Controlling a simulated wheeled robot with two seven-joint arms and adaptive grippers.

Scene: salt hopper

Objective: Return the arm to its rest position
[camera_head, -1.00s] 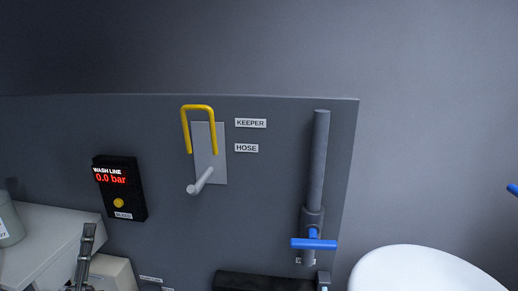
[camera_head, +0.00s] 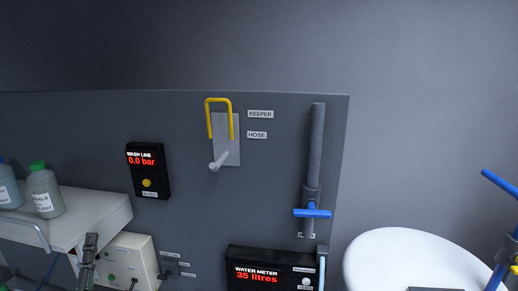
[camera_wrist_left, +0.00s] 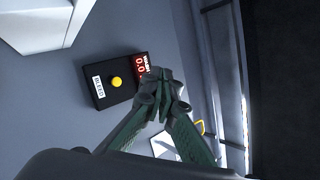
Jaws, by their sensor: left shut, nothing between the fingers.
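My left gripper (camera_head: 90,240) stands at the lower left of the head view, in front of the white box on the panel. In the left wrist view its fingers (camera_wrist_left: 164,82) are closed together with nothing between them. Beyond the fingers in that view is the black wash line display (camera_wrist_left: 118,82) with its yellow button; it also shows in the head view (camera_head: 149,170), reading 0.0 bar. My right gripper is not in view.
The grey panel carries a yellow keeper (camera_head: 219,101), a grey hose peg (camera_head: 219,161), a pipe with a blue handle (camera_head: 312,213) and a water meter (camera_head: 270,276) reading 35 litres. Bottles (camera_head: 44,190) stand on a white shelf (camera_head: 105,213) at left. A white round vessel (camera_head: 400,250) is at right.

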